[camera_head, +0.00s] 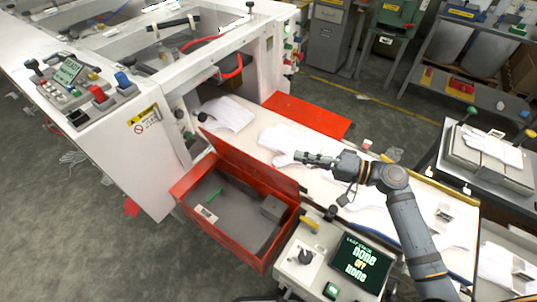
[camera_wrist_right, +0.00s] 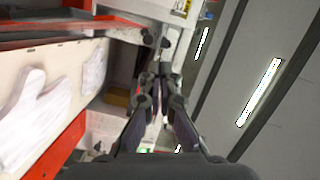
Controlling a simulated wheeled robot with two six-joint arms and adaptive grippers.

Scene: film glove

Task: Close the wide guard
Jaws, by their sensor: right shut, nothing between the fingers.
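A long red panel (camera_head: 250,164) stands tilted along the near edge of the white conveyor, behind an open red box. A second red panel (camera_head: 306,115) lies across the far side of the conveyor. I cannot tell for sure which of the two is the wide guard. My right gripper (camera_head: 298,157) is shut and empty. It points left above the white gloves, to the right of the tilted panel and apart from it in the picture. Its dark fingers also show in the right wrist view (camera_wrist_right: 160,92). My left gripper is not in view.
The open red box (camera_head: 228,247) holds a green item and a small grey block. White gloves (camera_head: 289,139) lie on the conveyor. A control box with a screen (camera_head: 360,262) stands at the near end. The white machine (camera_head: 118,160) fills the left; grey floor lies beyond.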

